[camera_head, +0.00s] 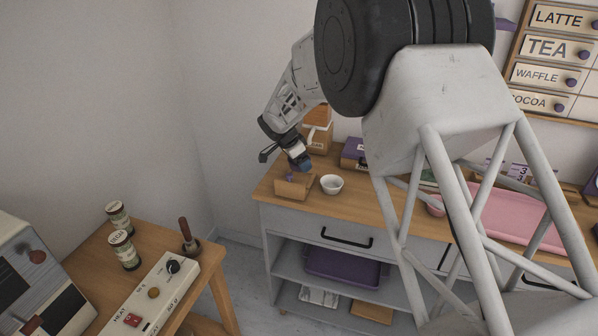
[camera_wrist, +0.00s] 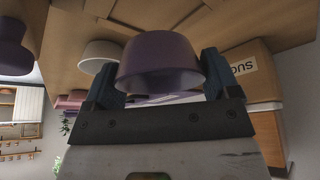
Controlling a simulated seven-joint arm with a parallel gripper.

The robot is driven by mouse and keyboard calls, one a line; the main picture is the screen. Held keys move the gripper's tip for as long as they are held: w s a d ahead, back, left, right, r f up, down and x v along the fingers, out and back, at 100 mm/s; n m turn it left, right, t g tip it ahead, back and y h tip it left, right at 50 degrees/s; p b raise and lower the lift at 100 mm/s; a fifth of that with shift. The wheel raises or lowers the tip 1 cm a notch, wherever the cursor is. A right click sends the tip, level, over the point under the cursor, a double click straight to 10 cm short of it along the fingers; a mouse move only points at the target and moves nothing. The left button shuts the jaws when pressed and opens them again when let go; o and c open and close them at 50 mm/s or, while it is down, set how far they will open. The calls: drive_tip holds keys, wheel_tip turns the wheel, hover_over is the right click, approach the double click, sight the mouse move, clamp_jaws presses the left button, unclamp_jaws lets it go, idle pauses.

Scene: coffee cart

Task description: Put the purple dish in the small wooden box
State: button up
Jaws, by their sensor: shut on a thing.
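The purple dish (camera_wrist: 158,64) is between the two blue fingers of my gripper (camera_wrist: 160,78) in the wrist view; the fingers are shut on it. In the head view my gripper (camera_head: 299,163) is over the left end of the wooden counter, and only a small bit of the purple dish (camera_head: 290,176) shows below it. The small wooden box (camera_head: 293,190) stands there on the counter, directly below the gripper. The dish appears at or just above the box's opening; I cannot tell whether it touches the box. The box's inside is hidden in the head view.
A white bowl (camera_head: 332,184) stands close to the right of the box; it also shows in the wrist view (camera_wrist: 98,54). A labelled box (camera_head: 318,137) stands behind. A pink tray (camera_head: 507,215) lies farther right. Two jars (camera_head: 124,250) stand on the separate left table.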

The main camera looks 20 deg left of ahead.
sight(299, 179)
drive_tip(key=shift+f, duration=2.3)
drive_tip(key=shift+f, duration=0.1)
drive_tip(key=o, duration=0.9)
drive_tip(key=shift+c, duration=0.2)
drive_tip(key=v, duration=1.2)
